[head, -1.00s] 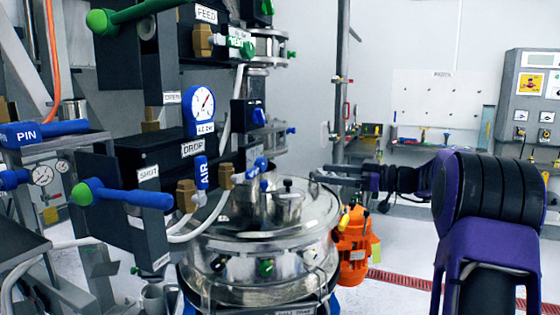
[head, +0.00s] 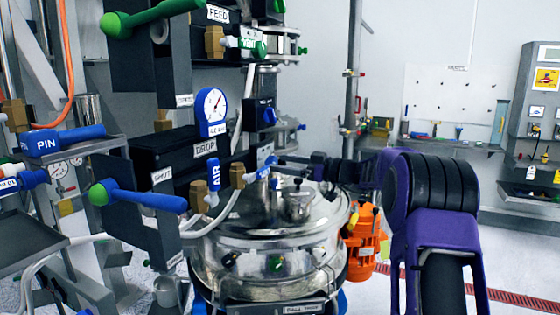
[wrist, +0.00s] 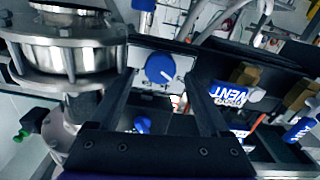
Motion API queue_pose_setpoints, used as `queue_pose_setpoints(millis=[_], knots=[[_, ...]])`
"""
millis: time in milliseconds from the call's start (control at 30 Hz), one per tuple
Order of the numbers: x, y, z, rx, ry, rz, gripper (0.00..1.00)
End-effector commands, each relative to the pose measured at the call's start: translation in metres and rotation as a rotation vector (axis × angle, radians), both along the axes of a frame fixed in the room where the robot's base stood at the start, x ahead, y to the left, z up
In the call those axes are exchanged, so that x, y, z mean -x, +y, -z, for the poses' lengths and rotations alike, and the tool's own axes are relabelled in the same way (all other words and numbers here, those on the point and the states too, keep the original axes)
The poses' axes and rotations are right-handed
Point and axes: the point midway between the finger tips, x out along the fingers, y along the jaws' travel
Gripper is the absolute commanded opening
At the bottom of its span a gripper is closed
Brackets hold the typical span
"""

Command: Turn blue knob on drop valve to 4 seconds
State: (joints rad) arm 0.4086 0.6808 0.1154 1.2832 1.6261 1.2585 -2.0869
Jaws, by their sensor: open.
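The blue knob (wrist: 159,68) shows in the wrist view on a pale plate of a dark box, with a white pointer mark toward its lower right. Its dial marks are too small to read. My gripper (wrist: 165,85) is open, its dark fingers on either side of the knob in the picture, not visibly touching it. In the head view, a blue knob (head: 268,116) sits on a dark box right of the gauge; I cannot tell if it is the same one. The valve block labelled DROP (head: 205,148) is left of my gripper (head: 283,160).
A steel vessel lid (head: 270,215) lies below my gripper. Blue-tipped hoses and fittings (head: 214,178) and a blue lever (head: 145,198) stand left. In the wrist view, a metal flanged pipe (wrist: 70,55) is close at left and VENT fittings (wrist: 232,92) at right.

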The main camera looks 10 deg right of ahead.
Motion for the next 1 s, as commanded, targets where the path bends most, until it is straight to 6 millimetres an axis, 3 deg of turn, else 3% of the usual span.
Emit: queue_pose_setpoints(millis=[433, 867, 900, 1000], knots=[[-0.0076, 0.0104, 0.0006, 0.0, 0.001, 0.0, 0.8], [-0.0075, 0.0104, 0.0005, 0.0, 0.001, 0.0, 0.04], [-0.0074, 0.0104, 0.0005, 0.0, 0.001, 0.0, 0.0], [-0.0074, 0.0104, 0.0007, 0.0, 0.002, 0.0, 0.0]])
